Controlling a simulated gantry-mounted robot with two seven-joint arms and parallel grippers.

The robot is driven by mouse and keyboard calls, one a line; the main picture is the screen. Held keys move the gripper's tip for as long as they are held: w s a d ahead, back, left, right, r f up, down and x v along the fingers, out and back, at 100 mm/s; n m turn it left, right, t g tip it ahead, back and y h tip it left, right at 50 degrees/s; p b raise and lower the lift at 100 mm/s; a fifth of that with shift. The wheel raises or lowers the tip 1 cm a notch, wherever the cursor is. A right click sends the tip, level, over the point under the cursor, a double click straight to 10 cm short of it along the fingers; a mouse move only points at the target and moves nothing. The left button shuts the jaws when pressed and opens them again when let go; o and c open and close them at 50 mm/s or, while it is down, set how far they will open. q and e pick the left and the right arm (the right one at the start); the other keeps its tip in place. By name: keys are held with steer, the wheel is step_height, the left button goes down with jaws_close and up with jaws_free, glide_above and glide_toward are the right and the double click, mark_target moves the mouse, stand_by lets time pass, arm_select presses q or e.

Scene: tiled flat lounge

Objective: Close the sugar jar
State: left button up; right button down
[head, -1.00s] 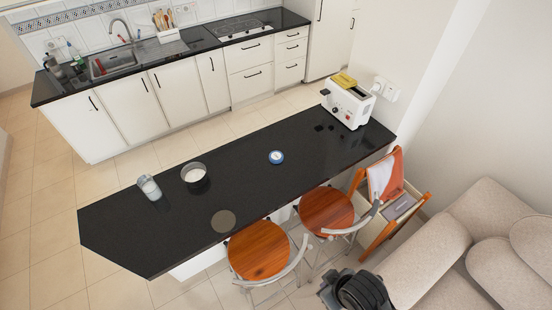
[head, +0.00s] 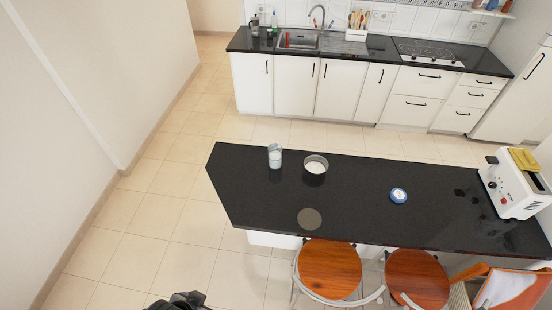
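A round jar or pot with a dark rim (head: 315,164) stands open on the black counter in the head view, with white contents showing inside. A clear glass vessel with white contents (head: 275,157) stands just left of it. A flat greyish-brown disc (head: 310,219) lies on the counter near its front edge, below the pot; it may be a lid. A small blue and white round item (head: 398,195) lies further right. I cannot tell for certain which vessel is the sugar jar. Neither gripper's fingers show; only a dark part of my own body shows at the bottom edge.
The black counter (head: 250,205) has clear room at its left end and middle. A white toaster (head: 515,185) stands at its right end. Stools with wooden seats (head: 329,268) stand along the front. Tiled floor (head: 165,225) is open on the left, beside a wall.

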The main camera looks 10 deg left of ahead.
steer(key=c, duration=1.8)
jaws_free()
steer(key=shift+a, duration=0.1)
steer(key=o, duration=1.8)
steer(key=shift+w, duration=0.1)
